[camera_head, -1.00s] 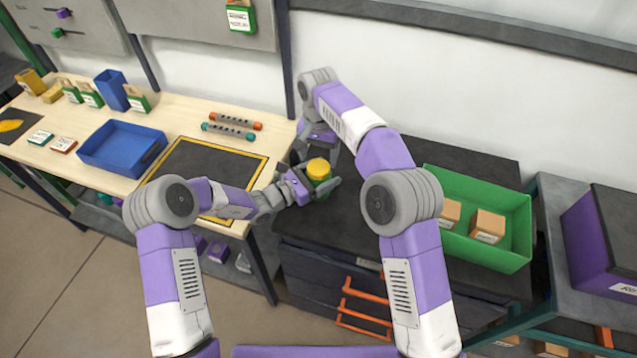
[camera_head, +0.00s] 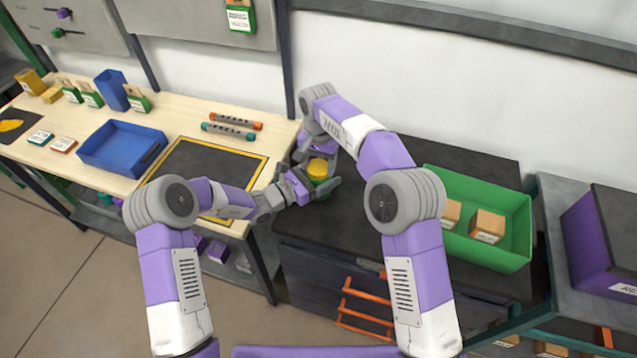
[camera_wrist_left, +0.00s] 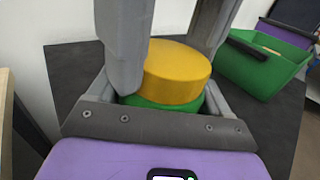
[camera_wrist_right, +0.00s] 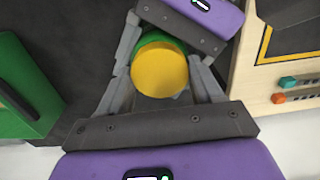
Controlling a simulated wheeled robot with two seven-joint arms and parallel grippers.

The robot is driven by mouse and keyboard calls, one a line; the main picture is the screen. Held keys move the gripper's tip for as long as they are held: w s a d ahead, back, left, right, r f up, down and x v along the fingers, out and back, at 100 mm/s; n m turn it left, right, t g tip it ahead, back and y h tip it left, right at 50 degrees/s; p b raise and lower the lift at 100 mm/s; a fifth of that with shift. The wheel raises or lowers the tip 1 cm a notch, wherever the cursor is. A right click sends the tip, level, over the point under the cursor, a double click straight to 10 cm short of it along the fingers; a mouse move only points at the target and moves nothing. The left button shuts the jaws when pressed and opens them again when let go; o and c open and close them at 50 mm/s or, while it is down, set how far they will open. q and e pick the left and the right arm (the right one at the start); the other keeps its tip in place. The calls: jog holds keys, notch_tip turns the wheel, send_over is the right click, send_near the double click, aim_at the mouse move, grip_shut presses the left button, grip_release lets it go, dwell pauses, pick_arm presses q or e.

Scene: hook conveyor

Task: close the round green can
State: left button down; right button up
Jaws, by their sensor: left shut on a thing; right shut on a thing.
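The round green can (camera_wrist_left: 150,103) stands upright on the dark worktop, with a yellow lid (camera_head: 318,169) on top of it. The lid also shows in the left wrist view (camera_wrist_left: 178,72) and the right wrist view (camera_wrist_right: 160,70). My left gripper (camera_head: 318,187) comes in from the left and is shut on the can's green body. My right gripper (camera_head: 318,160) reaches down from above, its fingers shut on the lid from both sides. The lid meets the green body; I cannot tell how tightly it is seated. The fingers hide part of the can.
A green bin (camera_head: 480,257) with cardboard boxes stands on the worktop to the right. At the left, a wooden bench holds a blue tray (camera_head: 123,150), a dark mat (camera_head: 205,165) and two rods (camera_head: 229,131). Bare worktop lies between the can and the green bin.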

jog(key=o, duration=1.2)
jog(key=shift+o, duration=0.2)
jog(key=shift+d+r, duration=0.1)
jog(key=shift+r, duration=3.7)
pick_arm(q)
grip_release()
jog(key=shift+v, duration=3.85)
pick_arm(e)
jog(key=shift+r, duration=0.1)
pick_arm(q)
jog(key=shift+f, duration=0.1)
